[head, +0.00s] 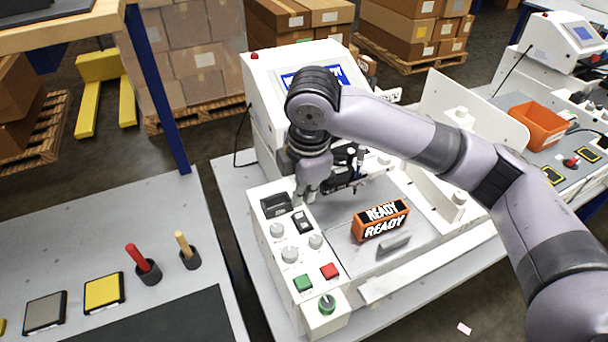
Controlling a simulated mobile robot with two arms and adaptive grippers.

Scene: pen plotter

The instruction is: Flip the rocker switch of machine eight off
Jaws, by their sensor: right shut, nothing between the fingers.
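A white machine (257,95) with a blue-framed screen stands on a grey bench in the middle; no machine number is readable. Its control panel (262,228) runs along the left side. A small black-and-white rocker switch (301,222) sits near the panel's far end, beside a black rectangular part (275,205). Which way the rocker is tilted is too small to tell. My right gripper (308,196) is shut and empty, pointing down just beyond the rocker switch. I cannot tell whether it touches the panel. My left gripper is not in view.
A left bench (120,240) holds red and yellow handles.

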